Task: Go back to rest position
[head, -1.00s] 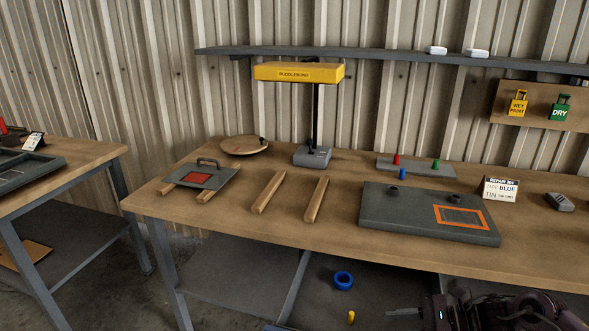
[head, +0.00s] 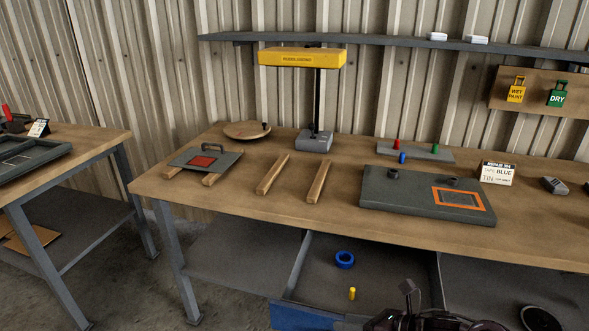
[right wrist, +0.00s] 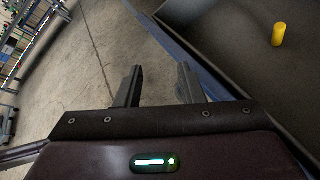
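My right gripper (right wrist: 158,85) shows in the right wrist view with its two fingers apart and nothing between them. It hangs over the concrete floor, beside the edge of the open drawer. In the head view, part of my right arm (head: 435,318) shows at the bottom edge, below the workbench (head: 235,203) and in front of the drawer (head: 395,270). My left gripper is in neither view.
The drawer holds a blue ring (head: 345,260) and a yellow cylinder (head: 352,293), which also shows in the right wrist view (right wrist: 279,34). On the bench are a grey enclosure panel (head: 400,200), wooden strips (head: 272,174), a handled plate (head: 224,160) and a yellow-topped lamp (head: 302,58).

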